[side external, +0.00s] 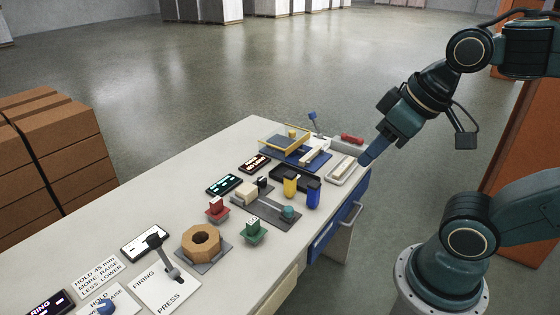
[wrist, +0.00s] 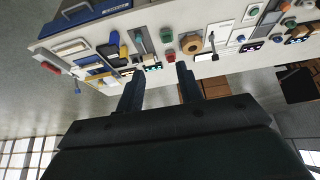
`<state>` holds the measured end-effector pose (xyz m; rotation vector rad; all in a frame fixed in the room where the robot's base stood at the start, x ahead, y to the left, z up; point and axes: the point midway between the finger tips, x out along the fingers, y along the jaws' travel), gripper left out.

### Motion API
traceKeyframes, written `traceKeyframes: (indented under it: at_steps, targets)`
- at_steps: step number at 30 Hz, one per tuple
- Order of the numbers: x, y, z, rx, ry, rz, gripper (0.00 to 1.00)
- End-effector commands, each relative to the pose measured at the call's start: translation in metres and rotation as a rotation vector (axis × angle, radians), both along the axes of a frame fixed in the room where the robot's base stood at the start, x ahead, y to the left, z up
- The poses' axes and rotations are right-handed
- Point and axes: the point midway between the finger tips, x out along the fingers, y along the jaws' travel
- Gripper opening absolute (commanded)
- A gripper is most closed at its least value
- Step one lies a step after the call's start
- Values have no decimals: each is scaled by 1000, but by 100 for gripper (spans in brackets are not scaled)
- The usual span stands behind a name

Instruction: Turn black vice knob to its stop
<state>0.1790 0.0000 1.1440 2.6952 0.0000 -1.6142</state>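A vice-like fixture on a dark grey plate (side external: 270,214) sits mid-bench in the side view, with a pale block (side external: 247,192) and a small dark part (side external: 264,184) at its far end. A teal round piece (side external: 288,212) stands at its near end; it also shows in the wrist view (wrist: 137,36). I cannot tell for sure which part is the black knob. My gripper (side external: 366,158) is above the bench's right end, away from the fixture. In the wrist view my gripper (wrist: 160,69) has its fingers apart with nothing between them.
Yellow (side external: 290,186) and blue (side external: 313,198) pieces stand close right of the fixture. Red (side external: 217,208) and green (side external: 253,230) knobs and a tan ring (side external: 201,241) lie to its left. A lever (side external: 163,254) rises farther left. Trays fill the bench's right end.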

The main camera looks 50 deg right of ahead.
Motion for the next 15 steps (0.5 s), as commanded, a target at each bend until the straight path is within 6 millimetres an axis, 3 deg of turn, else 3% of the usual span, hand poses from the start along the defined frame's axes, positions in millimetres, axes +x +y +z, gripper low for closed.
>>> traceKeyframes:
  at_steps: [1,4,11,15]
  targets:
    - [0,0,0,0,0,0,36]
    - [0,0,0,0,0,1,55]
    - [13,-1,6,-10,11,21,55]
    - [32,-2,13,-22,26,54,55]
